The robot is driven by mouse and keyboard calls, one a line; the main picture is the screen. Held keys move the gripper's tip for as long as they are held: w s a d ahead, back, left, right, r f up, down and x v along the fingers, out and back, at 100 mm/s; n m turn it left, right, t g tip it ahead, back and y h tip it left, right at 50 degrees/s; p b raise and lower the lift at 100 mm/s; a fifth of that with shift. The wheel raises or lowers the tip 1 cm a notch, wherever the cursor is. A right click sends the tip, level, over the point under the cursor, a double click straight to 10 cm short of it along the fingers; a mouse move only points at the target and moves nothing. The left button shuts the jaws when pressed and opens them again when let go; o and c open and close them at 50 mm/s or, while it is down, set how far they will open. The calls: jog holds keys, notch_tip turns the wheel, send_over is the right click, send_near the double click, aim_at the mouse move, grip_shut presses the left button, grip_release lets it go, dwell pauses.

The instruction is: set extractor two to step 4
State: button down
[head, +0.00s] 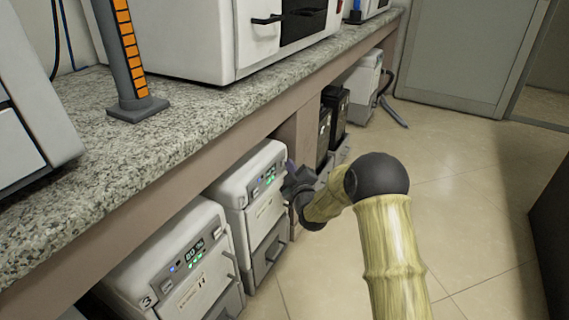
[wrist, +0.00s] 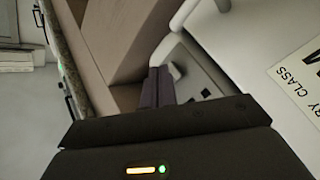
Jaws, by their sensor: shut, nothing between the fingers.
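Two white extractor units stand on the floor under the bench in the head view. The nearer unit (head: 165,262) carries a "3" and a lit display that seems to read 80 %. The farther unit (head: 250,205) has a lit panel (head: 264,180) with small blue and green lights; I cannot read its number or setting. My gripper (head: 291,168) is at the right end of that panel, close to its front; I cannot tell if it touches. In the wrist view its fingers (wrist: 158,87) are together and empty, beside a white casing (wrist: 225,50) with a partly visible label.
A granite bench top (head: 190,115) overhangs the units, with a grey stand (head: 137,104) and a white oven-like machine (head: 225,50) on it. A bench support panel (head: 297,138) and dark boxes (head: 336,110) stand beyond the units. The tiled floor (head: 470,200) at right is open.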

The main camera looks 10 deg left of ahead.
jog(key=shift+a, duration=0.15)
dwell(0.4)
jog(key=shift+s+d, duration=0.25)
jog(key=shift+d, duration=0.55)
jog(key=d, duration=0.1)
jog(key=s+d, duration=0.1)
jog(key=d, duration=0.2)
jog(key=shift+s+d, duration=0.3)
jog(key=shift+s, duration=0.05)
dwell(0.8)
